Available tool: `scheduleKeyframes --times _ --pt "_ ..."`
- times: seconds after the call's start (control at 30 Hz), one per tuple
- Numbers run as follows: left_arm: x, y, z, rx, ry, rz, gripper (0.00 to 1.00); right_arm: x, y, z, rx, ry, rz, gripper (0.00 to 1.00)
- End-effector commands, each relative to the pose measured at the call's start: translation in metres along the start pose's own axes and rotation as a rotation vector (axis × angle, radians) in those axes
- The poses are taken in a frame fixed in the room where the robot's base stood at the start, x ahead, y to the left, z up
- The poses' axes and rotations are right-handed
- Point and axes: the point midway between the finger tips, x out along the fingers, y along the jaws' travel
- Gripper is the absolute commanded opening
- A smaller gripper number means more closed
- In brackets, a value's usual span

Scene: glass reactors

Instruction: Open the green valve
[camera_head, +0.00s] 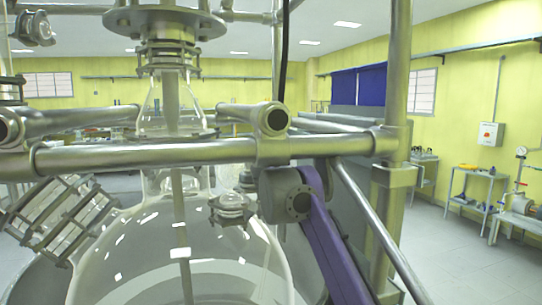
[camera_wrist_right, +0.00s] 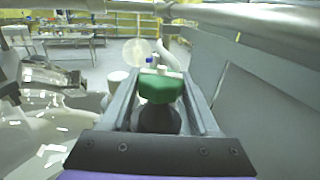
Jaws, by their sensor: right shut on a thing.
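The green valve (camera_wrist_right: 160,88) is a green knob with a white fitting and a small blue part behind it, seen in the right wrist view. My right gripper (camera_wrist_right: 163,80) has its two grey fingers on either side of the green knob and is shut on it. In the head view my purple right arm (camera_head: 331,245) comes up from below, behind the metal frame. Its fingers and the green valve cannot be made out there. My left gripper is in neither view.
The large glass reactor vessel (camera_head: 180,255) stands left of my right arm. A horizontal steel pipe (camera_head: 150,155) crosses in front, with a steel post (camera_head: 398,100) at right. Open floor (camera_head: 470,260) lies to the right.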

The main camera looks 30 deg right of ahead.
Motion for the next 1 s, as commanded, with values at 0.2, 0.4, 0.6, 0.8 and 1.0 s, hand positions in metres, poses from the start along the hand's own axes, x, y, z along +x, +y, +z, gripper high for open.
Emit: scheduleKeyframes --times 0.2,0.4,0.6,0.8,1.0 --pt "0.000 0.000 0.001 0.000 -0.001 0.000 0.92 0.000 0.000 -0.001 -0.001 0.001 0.002 0.06" --pt "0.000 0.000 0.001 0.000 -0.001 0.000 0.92 0.000 0.000 -0.001 -0.001 0.001 0.001 0.87" --pt "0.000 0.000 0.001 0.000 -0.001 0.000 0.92 0.000 0.000 -0.001 0.000 0.001 0.001 0.92" --pt "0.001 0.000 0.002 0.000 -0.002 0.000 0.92 -0.005 0.000 -0.001 -0.001 0.001 0.001 0.92" --pt "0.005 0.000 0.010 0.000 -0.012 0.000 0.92 -0.036 0.001 -0.003 -0.002 0.003 0.003 0.92"
